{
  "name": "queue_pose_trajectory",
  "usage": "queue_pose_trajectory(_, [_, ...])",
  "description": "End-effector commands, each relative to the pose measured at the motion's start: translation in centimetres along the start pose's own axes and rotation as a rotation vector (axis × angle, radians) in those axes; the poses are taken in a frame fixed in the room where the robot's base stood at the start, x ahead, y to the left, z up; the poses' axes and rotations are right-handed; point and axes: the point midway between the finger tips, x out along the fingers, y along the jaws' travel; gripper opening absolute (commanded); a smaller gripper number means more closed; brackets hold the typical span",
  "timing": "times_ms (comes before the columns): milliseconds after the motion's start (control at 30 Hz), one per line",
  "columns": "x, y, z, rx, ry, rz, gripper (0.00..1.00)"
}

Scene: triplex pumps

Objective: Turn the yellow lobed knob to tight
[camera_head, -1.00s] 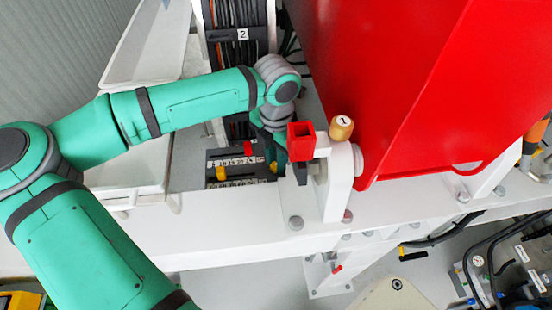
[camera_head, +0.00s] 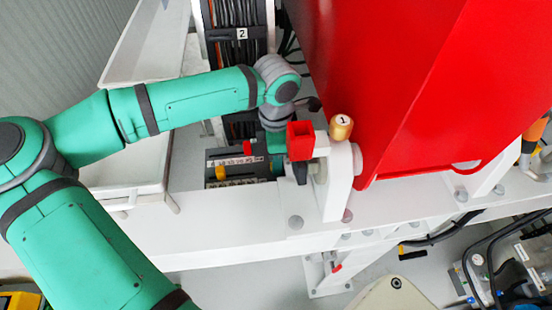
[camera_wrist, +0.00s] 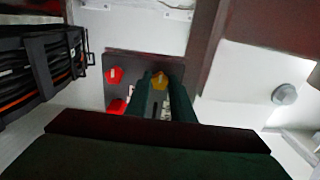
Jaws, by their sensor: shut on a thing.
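The yellow lobed knob (camera_wrist: 160,80) sits on a dark panel in the wrist view. My gripper (camera_wrist: 161,77) has one finger on each side of it and is shut on the knob. The knob's lower part is partly hidden between the fingers, so I cannot read its turn position. In the head view my wrist (camera_head: 277,112) reaches down behind the red block, and the held knob is hidden there.
A red knob (camera_wrist: 115,75) and another red part (camera_wrist: 117,106) are left of the fingers. The large red housing (camera_head: 400,80) fills the right.

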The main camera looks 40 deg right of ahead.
Motion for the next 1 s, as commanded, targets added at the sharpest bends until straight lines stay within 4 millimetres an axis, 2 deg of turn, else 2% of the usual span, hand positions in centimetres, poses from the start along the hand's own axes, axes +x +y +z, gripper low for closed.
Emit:
queue_pose_trajectory(467, [-0.08,0.01,0.09,0.015,-0.002,0.001,0.0])
queue_pose_trajectory(500, [-0.08,0.01,0.09,0.015,-0.002,0.001,0.26])
queue_pose_trajectory(567, [-0.07,0.01,0.08,0.015,-0.002,0.001,0.4])
queue_pose_trajectory(867, [-0.09,0.0,0.03,0.014,-0.001,0.001,0.4])
queue_pose_trajectory(1000, [-1.02,0.05,0.02,0.013,-0.001,0.002,0.4])
